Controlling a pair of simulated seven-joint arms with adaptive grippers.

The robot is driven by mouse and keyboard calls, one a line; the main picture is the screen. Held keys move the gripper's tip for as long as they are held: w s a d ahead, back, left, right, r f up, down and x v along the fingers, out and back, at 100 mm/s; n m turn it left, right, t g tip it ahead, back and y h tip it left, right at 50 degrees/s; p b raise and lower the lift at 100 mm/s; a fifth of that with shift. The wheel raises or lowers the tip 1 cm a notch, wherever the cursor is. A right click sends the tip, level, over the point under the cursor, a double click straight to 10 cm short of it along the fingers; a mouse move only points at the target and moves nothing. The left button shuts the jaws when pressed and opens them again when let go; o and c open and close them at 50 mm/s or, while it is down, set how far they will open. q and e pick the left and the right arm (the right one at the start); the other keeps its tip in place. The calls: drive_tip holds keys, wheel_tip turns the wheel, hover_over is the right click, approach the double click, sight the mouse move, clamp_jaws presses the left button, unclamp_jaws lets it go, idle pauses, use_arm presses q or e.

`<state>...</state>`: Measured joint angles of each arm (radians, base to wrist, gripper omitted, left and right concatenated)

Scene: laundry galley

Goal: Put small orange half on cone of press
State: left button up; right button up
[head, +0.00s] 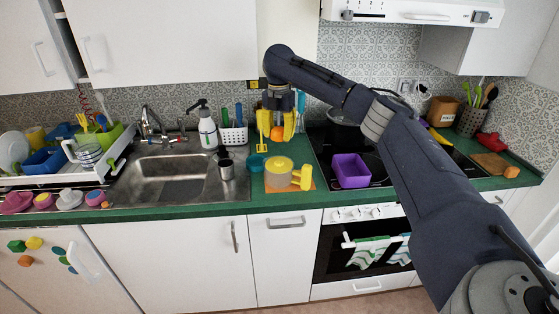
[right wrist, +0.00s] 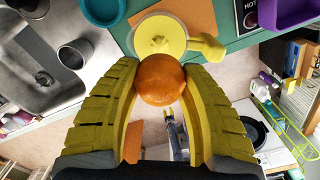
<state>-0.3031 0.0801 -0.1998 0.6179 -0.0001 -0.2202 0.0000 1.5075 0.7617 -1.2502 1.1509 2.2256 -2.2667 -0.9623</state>
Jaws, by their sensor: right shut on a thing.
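The press (head: 278,168) is a yellow, round, shallow body with a thick handle at its right, standing on an orange board (head: 271,189) on the green counter. In the right wrist view the press (right wrist: 146,42) shows its cone near the middle of the dish. My right gripper (head: 277,126) points down above and behind the press, its yellow fingers shut on the small orange half (head: 277,133). In the right wrist view the orange half (right wrist: 161,80) sits between the fingertips, its rounded side visible, overlapping the dish's edge. In the head view it hangs clear above the press.
A teal bowl (head: 257,162) stands close to the left of the press, with a metal cup (head: 226,169) farther left by the sink (head: 170,181). A purple bin (head: 350,170) stands to the right on the hob. A white utensil basket (head: 234,135) is behind left.

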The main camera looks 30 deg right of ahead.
sight(279, 161)
drive_tip(key=shift+f, duration=5.3)
drive_tip(key=shift+f, duration=0.2)
drive_tip(key=o, duration=1.2)
drive_tip(key=shift+c, duration=0.2)
